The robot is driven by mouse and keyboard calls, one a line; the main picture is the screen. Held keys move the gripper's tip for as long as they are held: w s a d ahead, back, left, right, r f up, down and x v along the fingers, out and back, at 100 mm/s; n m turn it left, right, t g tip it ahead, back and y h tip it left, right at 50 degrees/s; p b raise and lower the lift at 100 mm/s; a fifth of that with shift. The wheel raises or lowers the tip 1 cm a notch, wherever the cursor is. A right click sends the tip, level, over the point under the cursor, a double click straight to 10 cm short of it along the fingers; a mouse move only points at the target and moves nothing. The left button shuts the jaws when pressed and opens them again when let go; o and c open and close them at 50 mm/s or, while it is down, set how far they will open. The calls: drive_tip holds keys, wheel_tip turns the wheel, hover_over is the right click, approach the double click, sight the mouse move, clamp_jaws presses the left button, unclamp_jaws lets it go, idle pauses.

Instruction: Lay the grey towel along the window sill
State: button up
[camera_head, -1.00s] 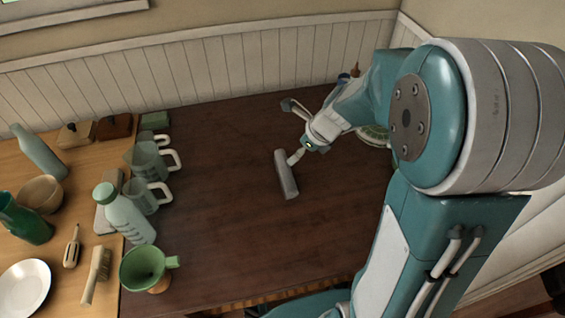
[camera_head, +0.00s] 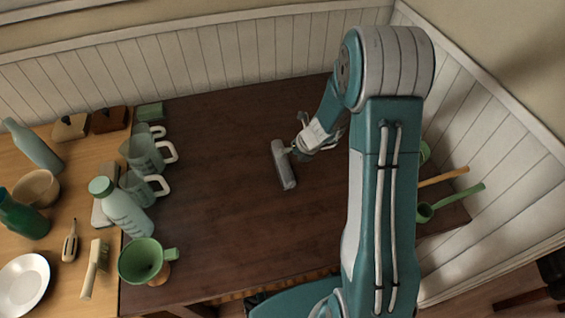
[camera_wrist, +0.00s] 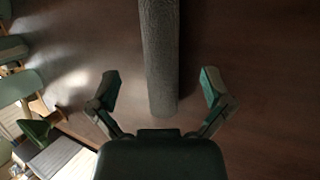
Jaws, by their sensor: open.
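The grey towel (camera_head: 284,165) is a narrow roll lying on the dark brown tabletop. In the wrist view the towel (camera_wrist: 160,55) runs down the middle from the top edge, its near end between my fingers. My gripper (camera_head: 297,138) is at the towel's far right side in the head view. In the wrist view my gripper (camera_wrist: 160,83) is open, one finger on each side of the towel with gaps between. A pale strip, probably the window sill (camera_head: 48,13), shows at the top left of the head view; most of it is cut off.
Glass mugs (camera_head: 145,155), a pale green bottle (camera_head: 125,208) and a green funnel (camera_head: 142,260) stand left of the towel. A lighter wooden surface with a white plate (camera_head: 24,284) lies further left. A green ladle (camera_head: 440,205) is at right behind my arm. The middle tabletop is clear.

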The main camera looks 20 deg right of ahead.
sight(286, 160)
drive_tip(key=x, duration=0.4)
drive_tip(key=shift+w+a+f, duration=0.1)
drive_tip(key=shift+w+f, duration=0.05)
drive_tip(key=shift+w, duration=0.05)
drive_tip(key=c, duration=1.4)
